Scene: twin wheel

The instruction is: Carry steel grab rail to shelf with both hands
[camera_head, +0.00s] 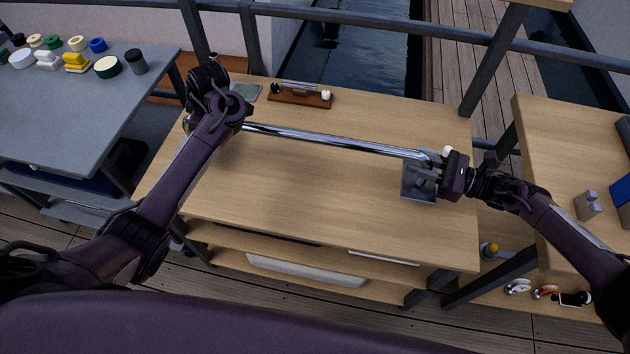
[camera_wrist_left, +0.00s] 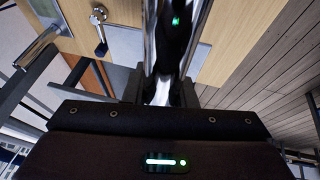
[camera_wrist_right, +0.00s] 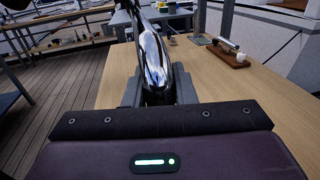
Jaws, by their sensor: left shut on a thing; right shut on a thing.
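The steel grab rail (camera_head: 325,140), a long shiny bar, spans the wooden table (camera_head: 330,195) from left to right. My right gripper (camera_head: 440,170) is shut on its right end. In the right wrist view the rail (camera_wrist_right: 152,62) runs away from between the jaws. My left gripper (camera_wrist_left: 160,92) is shut on the other end; its fingers are mostly hidden behind my arm in the head view. The rail looks close above the tabletop, but I cannot tell the gap. Which surface is the task's shelf is unclear; lower shelf boards (camera_head: 255,243) show under the table.
A grey plate (camera_head: 418,190) lies below the rail's right end. A grey table (camera_head: 60,125) with colored rolls stands left, another wooden table (camera_head: 560,140) right. A railing runs behind.

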